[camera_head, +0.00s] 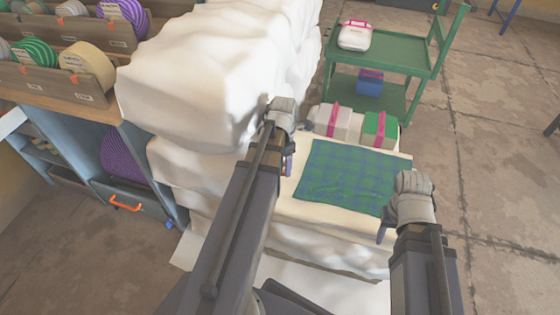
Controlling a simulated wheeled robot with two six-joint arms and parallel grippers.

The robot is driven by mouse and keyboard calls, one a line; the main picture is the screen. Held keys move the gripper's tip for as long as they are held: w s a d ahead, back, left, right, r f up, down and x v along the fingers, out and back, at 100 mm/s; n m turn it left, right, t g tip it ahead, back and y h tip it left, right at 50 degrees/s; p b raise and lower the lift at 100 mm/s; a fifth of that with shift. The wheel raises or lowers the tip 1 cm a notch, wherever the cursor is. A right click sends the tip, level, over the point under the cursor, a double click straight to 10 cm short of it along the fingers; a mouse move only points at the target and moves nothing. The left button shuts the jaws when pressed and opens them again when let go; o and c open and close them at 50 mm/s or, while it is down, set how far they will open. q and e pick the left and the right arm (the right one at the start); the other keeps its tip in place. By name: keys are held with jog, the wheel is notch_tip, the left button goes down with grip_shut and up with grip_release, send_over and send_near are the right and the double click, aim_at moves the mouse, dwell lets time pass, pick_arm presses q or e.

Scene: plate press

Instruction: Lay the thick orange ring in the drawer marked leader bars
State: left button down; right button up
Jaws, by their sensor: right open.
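I cannot make out a thick orange ring in this view. A drawer (138,197) with an orange handle sits low in the blue-grey cabinet at the left. I cannot read any marking on it, so I cannot tell whether it is the leader bars drawer. My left gripper (289,163) is beside the white wrapped stack, mostly hidden by its own arm, and I cannot see its opening. My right gripper (382,232) is open at the right edge of the green-blue checked cloth (345,178), seen from behind.
A tall white wrapped stack (215,75) stands between the cabinet and my arms. Racks at upper left hold coloured rolls, including a cream roll (88,65). Wrapped bundles (338,122) lie behind the cloth. A green cart (385,55) stands beyond. The right floor is mostly clear.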

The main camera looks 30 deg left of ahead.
notch_tip(320, 180, up, 25)
jog(key=p, duration=2.4)
jog(key=shift+f, duration=0.2)
